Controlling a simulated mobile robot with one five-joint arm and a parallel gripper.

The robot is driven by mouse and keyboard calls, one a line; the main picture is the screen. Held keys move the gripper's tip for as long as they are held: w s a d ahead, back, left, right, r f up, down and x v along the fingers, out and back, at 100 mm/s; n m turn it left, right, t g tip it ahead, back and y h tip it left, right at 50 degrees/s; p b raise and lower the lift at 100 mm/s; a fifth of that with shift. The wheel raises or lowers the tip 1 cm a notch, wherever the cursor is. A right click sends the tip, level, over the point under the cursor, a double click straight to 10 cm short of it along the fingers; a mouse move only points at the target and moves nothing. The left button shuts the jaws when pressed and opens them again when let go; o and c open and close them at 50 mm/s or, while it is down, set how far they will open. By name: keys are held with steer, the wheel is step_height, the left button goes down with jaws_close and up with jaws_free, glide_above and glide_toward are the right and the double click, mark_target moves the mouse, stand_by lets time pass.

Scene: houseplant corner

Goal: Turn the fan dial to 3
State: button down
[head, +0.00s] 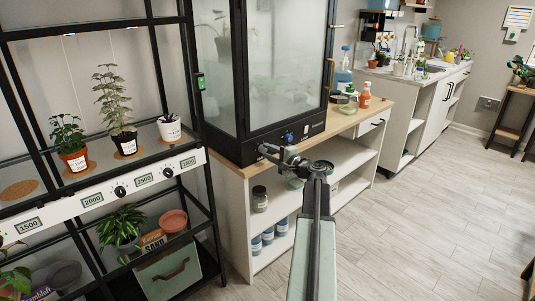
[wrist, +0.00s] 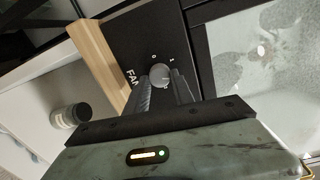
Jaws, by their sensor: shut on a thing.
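In the wrist view the fan dial (wrist: 159,74) is a small round grey knob on a black panel (wrist: 133,42) with a white FAN label. Marks that look like 0 and 1 show beside the knob; other marks are not visible, and I cannot read where the dial points. My gripper (wrist: 163,83) is shut on the dial, one dark finger on each side. In the head view my gripper (head: 268,151) reaches the lower front panel of the glass cabinet (head: 262,133) and hides the dial there.
A blue knob (head: 288,138) sits on the same panel, just right of my gripper. The cabinet stands on a wooden-topped bench (head: 345,122) with bottles at its right. A shelf rack with plants and a white dial strip (head: 104,196) stands left. The floor at right is clear.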

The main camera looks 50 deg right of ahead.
steer(key=m, duration=0.7)
steer(key=shift+w+b, duration=0.1)
steer(key=shift+b, duration=0.2)
steer(key=m, duration=0.3)
steer(key=shift+f+m, duration=0.1)
steer(key=shift+m, duration=0.2)
steer(key=shift+m+b, duration=0.3)
steer(key=shift+m, duration=1.3)
steer(key=c, duration=1.1)
jaws_free()
